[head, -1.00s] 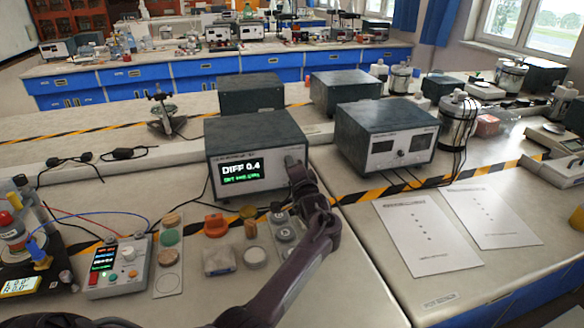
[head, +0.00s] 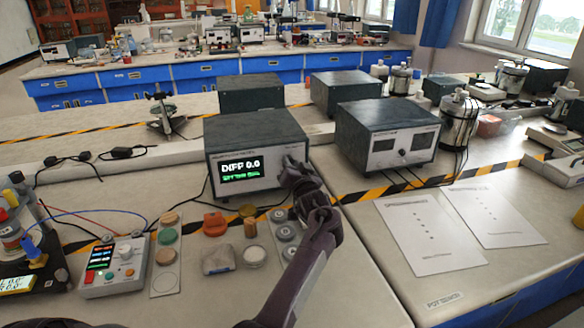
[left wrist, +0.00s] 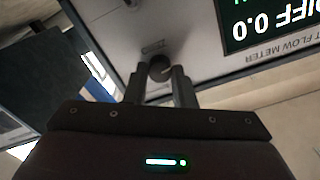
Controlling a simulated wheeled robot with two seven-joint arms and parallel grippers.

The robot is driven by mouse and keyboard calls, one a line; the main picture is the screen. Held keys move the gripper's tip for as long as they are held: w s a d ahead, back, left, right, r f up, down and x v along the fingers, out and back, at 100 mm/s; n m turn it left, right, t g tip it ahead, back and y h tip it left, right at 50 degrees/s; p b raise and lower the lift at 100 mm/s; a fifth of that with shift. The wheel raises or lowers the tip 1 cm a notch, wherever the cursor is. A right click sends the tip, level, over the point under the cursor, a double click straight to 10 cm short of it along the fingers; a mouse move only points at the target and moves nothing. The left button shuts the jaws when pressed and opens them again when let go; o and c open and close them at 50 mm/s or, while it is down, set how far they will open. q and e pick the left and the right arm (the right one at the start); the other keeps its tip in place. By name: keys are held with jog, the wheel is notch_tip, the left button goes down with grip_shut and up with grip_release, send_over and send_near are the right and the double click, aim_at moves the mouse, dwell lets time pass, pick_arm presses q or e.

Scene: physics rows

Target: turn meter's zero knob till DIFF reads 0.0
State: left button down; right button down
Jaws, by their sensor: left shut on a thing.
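The meter (head: 256,136) is a dark-topped box with a light front panel, standing on the bench. Its display (head: 241,168) reads DIFF 0.0, with a smaller green line below that is too blurred to read. The display also shows upside down in the left wrist view (left wrist: 262,22). My left gripper (head: 291,165) is at the right side of the meter's front. In the left wrist view its two fingers (left wrist: 160,85) are shut on the dark round zero knob (left wrist: 160,66). In the head view the gripper hides the knob. My right gripper is not in view.
A second box with dials (head: 386,138) stands to the right. Several small weights and pots, and a small control box (head: 115,266), lie in front of the meter. Two paper sheets (head: 432,233) lie on the right bench.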

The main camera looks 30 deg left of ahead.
pick_arm(q)
jog(key=shift+f+n, duration=0.2)
jog(key=shift+n, duration=0.2)
jog(key=c, duration=1.5)
grip_release()
jog(key=shift+c, duration=0.2)
jog(key=o, duration=0.3)
jog(key=shift+r, duration=0.15)
jog(key=shift+o, duration=0.2)
jog(key=shift+s, duration=0.1)
